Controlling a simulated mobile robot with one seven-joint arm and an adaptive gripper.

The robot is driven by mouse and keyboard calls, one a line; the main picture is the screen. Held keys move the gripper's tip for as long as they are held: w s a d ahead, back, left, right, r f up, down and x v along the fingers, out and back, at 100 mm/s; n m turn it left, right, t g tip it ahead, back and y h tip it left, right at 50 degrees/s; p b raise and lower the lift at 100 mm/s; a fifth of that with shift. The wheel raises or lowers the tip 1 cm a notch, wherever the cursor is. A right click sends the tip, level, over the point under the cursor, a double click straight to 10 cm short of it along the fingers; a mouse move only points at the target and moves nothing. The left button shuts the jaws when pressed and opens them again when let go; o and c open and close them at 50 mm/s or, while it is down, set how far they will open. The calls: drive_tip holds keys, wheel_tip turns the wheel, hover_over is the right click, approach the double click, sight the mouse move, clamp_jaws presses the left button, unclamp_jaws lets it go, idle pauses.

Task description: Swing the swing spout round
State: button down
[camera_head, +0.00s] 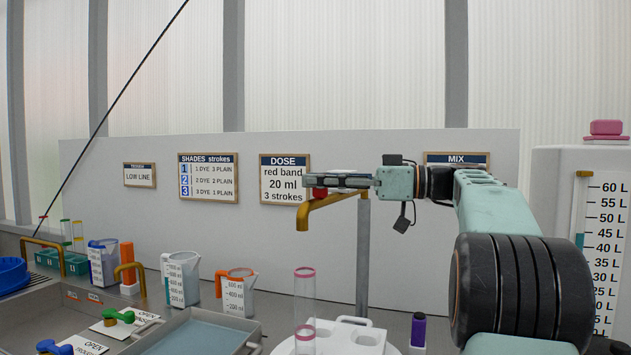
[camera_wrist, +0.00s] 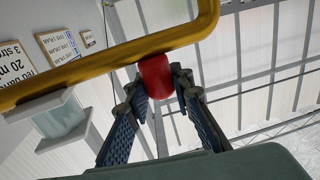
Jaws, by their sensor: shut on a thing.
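The swing spout (camera_head: 337,200) is a brass-coloured pipe on a grey post (camera_head: 362,250). It points left in the head view, with its outlet bent down. A red knob (camera_head: 319,194) sits on the spout near the outlet end. My gripper (camera_head: 318,183) reaches in from the right, level with the spout, and is shut on the red knob. In the wrist view, the two fingers (camera_wrist: 157,88) stand on either side of the red knob (camera_wrist: 155,72), and the spout (camera_wrist: 95,65) crosses above them.
Jugs (camera_head: 237,293) and a shallow tray (camera_head: 200,335) are to the left. A white tank with a litre scale (camera_head: 565,200) stands at right. A sign board (camera_head: 110,220) is behind.

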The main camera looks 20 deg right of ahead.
drive_tip(key=shift+s+d, duration=0.15)
idle(0.5)
drive_tip(key=c, duration=1.7)
unclamp_jaws()
drive_tip(key=shift+o, duration=0.2)
drive_tip(key=v, duration=1.2)
drive_tip(key=shift+d, duration=0.1)
